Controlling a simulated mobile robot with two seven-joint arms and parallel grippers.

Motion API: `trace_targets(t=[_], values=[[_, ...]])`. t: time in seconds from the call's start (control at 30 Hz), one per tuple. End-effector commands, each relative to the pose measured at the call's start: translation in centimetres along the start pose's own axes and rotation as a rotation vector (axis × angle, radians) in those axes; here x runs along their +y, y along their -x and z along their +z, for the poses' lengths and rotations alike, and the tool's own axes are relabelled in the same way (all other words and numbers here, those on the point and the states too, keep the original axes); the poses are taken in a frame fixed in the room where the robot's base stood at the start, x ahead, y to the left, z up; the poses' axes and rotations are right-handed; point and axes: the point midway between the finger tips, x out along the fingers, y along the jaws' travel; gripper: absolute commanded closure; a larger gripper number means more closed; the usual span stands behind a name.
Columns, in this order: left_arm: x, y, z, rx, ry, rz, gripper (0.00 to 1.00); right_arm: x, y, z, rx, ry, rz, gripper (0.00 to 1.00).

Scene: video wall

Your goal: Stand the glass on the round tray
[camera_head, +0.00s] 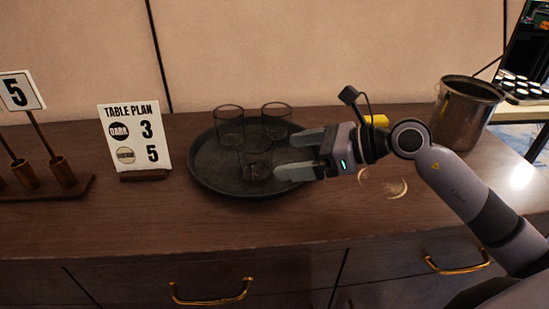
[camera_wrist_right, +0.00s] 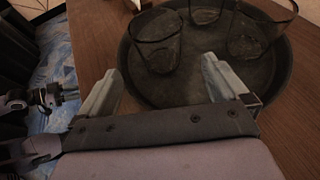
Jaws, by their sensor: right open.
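The round tray (camera_head: 210,166) is dark and lies on the wooden cabinet top. Three clear glasses stand upright on it: one at the back left (camera_head: 229,126), one at the back right (camera_head: 277,121) and one in front (camera_head: 255,163). My right gripper (camera_head: 285,155) is open and empty at the tray's right side, its fingers pointing left, close to the front glass. In the right wrist view the open fingers (camera_wrist_right: 158,78) reach over the tray's edge (camera_wrist_right: 180,92), and a glass (camera_wrist_right: 155,42) stands just beyond their gap. A part that looks like my left gripper (camera_wrist_right: 42,97) shows small at the left there.
A table plan sign (camera_head: 136,138) stands left of the tray. A wooden holder with number cards (camera_head: 50,185) is at the far left. A metal bucket (camera_head: 464,110) stands at the right back, with a yellow object (camera_head: 377,121) behind my wrist. The front strip of the cabinet top is clear.

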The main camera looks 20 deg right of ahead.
Motion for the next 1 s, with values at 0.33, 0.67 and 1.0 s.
trace_targets(t=[0.33,0.67,1.0], values=[[0.1,-0.2,0.1,-0.003,0.002,0.003,0.57,0.0,2.8,0.0,0.000,0.000,0.000,0.00],[0.1,-0.1,0.1,-0.001,0.000,0.004,0.57,0.0,2.8,0.0,-0.001,0.000,0.000,0.00],[0.1,-0.2,-0.3,0.008,-0.001,0.004,0.57,0.0,2.8,0.0,-0.001,0.000,0.000,0.00]])
